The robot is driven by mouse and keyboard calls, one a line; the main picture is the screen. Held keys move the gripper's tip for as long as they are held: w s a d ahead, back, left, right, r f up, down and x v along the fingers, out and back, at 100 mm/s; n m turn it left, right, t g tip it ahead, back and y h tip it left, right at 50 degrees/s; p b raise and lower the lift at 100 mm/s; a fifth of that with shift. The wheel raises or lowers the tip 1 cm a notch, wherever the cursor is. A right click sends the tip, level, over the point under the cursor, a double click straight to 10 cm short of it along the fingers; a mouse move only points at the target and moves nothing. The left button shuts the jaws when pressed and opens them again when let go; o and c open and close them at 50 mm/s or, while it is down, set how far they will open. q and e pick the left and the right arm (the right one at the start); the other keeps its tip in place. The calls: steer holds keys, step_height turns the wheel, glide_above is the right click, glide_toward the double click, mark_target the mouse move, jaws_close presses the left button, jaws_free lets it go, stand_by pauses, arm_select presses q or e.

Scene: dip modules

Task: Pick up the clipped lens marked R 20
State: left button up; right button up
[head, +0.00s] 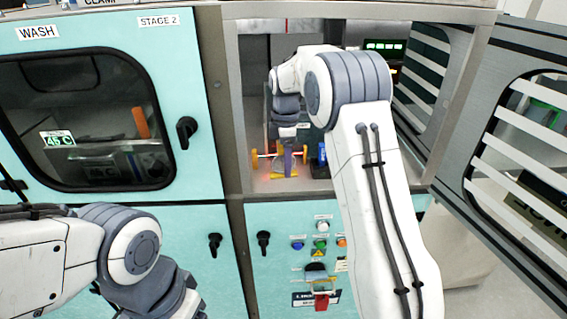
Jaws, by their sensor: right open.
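My right arm reaches into an open chamber in the middle of the cabinet. My right gripper (286,160) is low inside it, small and partly hidden by my own arm, and it is open. Yellow parts (254,160) stand to its left and right, with a reddish glow near the floor. A blue item (322,156) stands just right of it. I cannot make out a clipped lens or an R 20 mark. My left arm is at the lower left, with its gripper out of view.
The chamber's slatted door (510,130) stands open on the right. A shut teal door (110,110) marked WASH and STAGE 2 is on the left. A panel with buttons (321,243) and a red part (321,301) lies below the chamber. The chamber walls closely flank my right arm.

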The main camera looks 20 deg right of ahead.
jaws_close()
steer(key=shift+r, duration=0.15)
